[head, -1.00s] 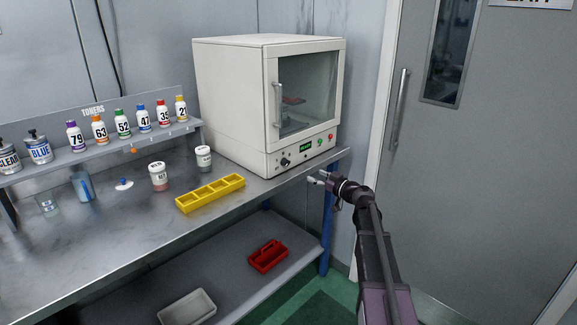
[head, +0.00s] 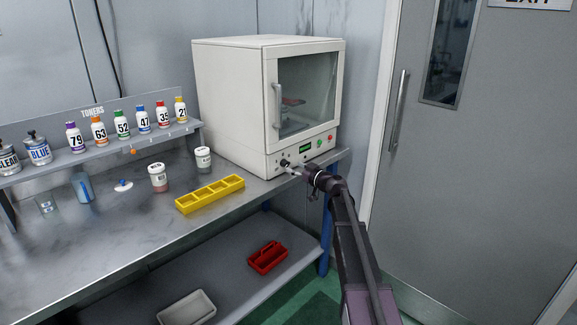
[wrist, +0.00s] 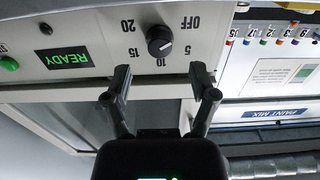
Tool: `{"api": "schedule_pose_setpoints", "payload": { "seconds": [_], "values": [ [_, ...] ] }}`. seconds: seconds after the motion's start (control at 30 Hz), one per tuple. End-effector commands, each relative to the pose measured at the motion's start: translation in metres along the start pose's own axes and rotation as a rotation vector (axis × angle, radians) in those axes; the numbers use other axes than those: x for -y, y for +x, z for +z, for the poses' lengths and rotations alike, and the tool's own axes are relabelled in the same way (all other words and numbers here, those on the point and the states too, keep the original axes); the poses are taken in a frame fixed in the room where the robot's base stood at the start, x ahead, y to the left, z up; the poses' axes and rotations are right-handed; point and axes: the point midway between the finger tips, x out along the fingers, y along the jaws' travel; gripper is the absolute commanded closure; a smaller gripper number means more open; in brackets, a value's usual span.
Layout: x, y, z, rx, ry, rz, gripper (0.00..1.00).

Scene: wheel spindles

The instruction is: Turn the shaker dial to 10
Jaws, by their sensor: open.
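The shaker is a cream cabinet (head: 230,95) with a glass door, standing on the right end of the bench. Its black round dial (wrist: 160,41) is on the lower front panel, with OFF, 5, 10, 15 and 20 printed around it, upside down in the wrist view. The dial's setting is too small to read surely. My gripper (head: 293,169) is close in front of the dial in the head view. In the wrist view its open fingers (wrist: 160,85) point at the panel, spread wider than the dial. They are empty, with the dial apart from them.
A green READY display (wrist: 68,58) and a green button (wrist: 9,63) sit beside the dial. A yellow divided tray (head: 211,194), small jars and a toner rack (head: 105,145) are on the bench left of the shaker. A grey door (head: 470,170) is at right.

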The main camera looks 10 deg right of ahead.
Motion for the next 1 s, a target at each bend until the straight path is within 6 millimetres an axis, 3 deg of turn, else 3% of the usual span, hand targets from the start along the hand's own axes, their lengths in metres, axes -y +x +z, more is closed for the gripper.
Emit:
{"api": "schedule_pose_setpoints", "payload": {
  "seconds": [0.1, 0.3, 0.73, 0.9, 1.0],
  "values": [
    [-0.001, 0.018, 0.000, 0.000, 0.000, -0.001, 0.26],
    [0.000, 0.034, 0.000, 0.000, 0.000, 0.000, 0.26],
    [0.000, 0.037, 0.000, 0.000, 0.000, 0.000, 0.26],
    [0.000, 0.037, 0.000, 0.000, 0.000, 0.000, 0.76],
    [0.001, 0.038, 0.000, 0.000, 0.000, -0.001, 1.00]
  ]
}}
